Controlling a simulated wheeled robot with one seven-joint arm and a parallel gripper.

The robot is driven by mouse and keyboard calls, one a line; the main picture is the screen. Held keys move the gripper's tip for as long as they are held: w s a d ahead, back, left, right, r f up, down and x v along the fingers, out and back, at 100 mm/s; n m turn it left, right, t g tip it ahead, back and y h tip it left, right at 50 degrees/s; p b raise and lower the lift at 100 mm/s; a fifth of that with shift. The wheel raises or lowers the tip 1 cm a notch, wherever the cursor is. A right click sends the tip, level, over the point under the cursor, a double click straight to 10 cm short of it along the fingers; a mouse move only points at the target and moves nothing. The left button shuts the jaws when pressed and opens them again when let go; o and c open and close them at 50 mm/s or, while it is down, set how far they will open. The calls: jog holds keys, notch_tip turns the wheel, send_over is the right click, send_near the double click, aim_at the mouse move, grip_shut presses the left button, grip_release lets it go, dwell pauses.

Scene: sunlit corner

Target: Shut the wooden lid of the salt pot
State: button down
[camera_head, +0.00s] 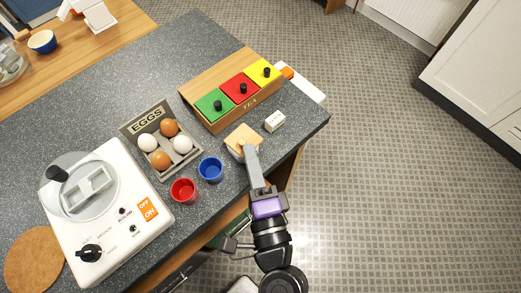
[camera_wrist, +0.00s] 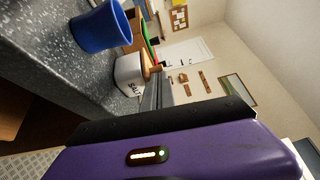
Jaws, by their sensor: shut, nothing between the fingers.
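The salt pot is a small white box marked SALT (camera_wrist: 128,72) in the wrist view. Its light wooden lid (camera_head: 241,137) shows in the head view near the counter's right front edge, and also in the wrist view (camera_wrist: 147,64). The lid appears to lie over the pot's top, but I cannot tell whether it is fully down. My gripper (camera_head: 249,151) is shut and empty, with its fingertips at the lid's near edge. Its fingers also show in the wrist view (camera_wrist: 161,88). Contact with the lid is unclear, and the fingers hide part of the pot.
A blue cup (camera_head: 211,170) and a red cup (camera_head: 183,191) stand left of my gripper. Behind are the egg tray (camera_head: 131,131) and a wooden tea box (camera_head: 211,126) with coloured lids. A small white packet (camera_head: 275,121) lies right of the pot. A white appliance (camera_head: 133,235) stands left.

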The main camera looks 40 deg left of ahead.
jog(key=shift+s+a, duration=0.5)
jog(key=shift+s, duration=0.1)
jog(key=shift+s+a, duration=0.15)
jog(key=shift+s, duration=0.05)
